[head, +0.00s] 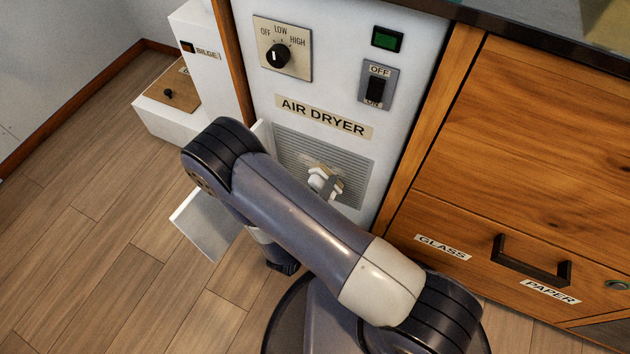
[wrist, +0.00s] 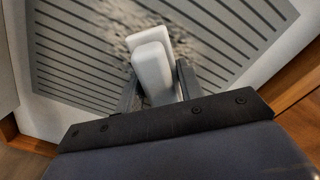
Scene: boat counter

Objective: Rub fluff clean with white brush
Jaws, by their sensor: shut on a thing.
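The white brush (wrist: 152,68) is held between the two dark fingers of my gripper (wrist: 159,88) in the wrist view. Its pale block-shaped end points at the slatted grille (wrist: 75,65) of the air dryer and appears to be at or very near it; exact contact is hard to tell. Grey speckled fluff (wrist: 190,42) covers the slats around and beyond the brush. In the head view, the brush (head: 318,179) shows small in front of the lower grille (head: 350,163). My arm hides much of the gripper and the grille's lower left there.
The AIR DRYER panel (head: 348,120) carries a dial, a green display and a switch above the grille. A white flap (head: 207,222) stands out at the lower left. A wooden cabinet (head: 520,160) with a dark handle (head: 530,260) is at right. Floor at left is open.

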